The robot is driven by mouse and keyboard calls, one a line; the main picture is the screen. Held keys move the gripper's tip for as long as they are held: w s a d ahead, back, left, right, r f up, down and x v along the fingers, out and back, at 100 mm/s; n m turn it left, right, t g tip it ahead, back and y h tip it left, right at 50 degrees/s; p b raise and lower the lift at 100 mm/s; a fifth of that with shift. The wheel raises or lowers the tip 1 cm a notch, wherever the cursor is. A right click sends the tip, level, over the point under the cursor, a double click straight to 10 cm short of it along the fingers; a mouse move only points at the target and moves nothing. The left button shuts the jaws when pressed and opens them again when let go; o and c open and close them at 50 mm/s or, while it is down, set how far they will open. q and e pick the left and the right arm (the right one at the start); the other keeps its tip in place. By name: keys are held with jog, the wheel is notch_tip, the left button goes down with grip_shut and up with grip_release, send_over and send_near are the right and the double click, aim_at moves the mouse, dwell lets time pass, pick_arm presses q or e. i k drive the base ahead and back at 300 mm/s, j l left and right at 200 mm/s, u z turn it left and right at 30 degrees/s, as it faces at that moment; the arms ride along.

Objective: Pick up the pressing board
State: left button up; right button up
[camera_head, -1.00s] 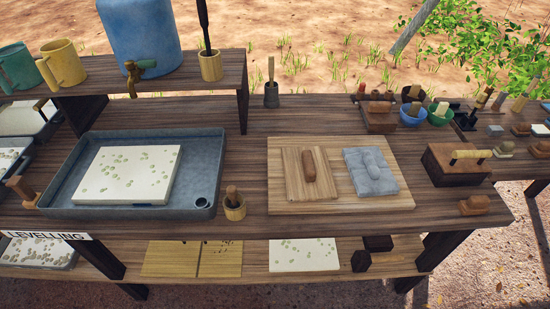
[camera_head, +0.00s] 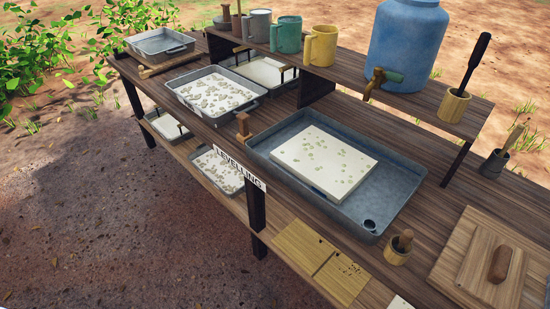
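A light wooden board with a rounded brown handle, which looks like the pressing board (camera_head: 478,268), lies at the lower right of the head view. Its brown handle (camera_head: 501,264) stands up from its middle. It rests on a larger pale wooden board (camera_head: 464,227) on the table, and the picture's right and bottom edges cut that larger board off. Neither of my grippers is in view.
A grey tray (camera_head: 405,208) with a speckled white slab (camera_head: 322,160) stands left of the boards. A small wooden pot (camera_head: 398,250) sits between.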

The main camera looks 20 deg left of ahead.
aim_at(493, 270)
jog(key=z, duration=1.35)
jog(key=i+l+u, duration=0.1)
jog(key=l, duration=0.5)
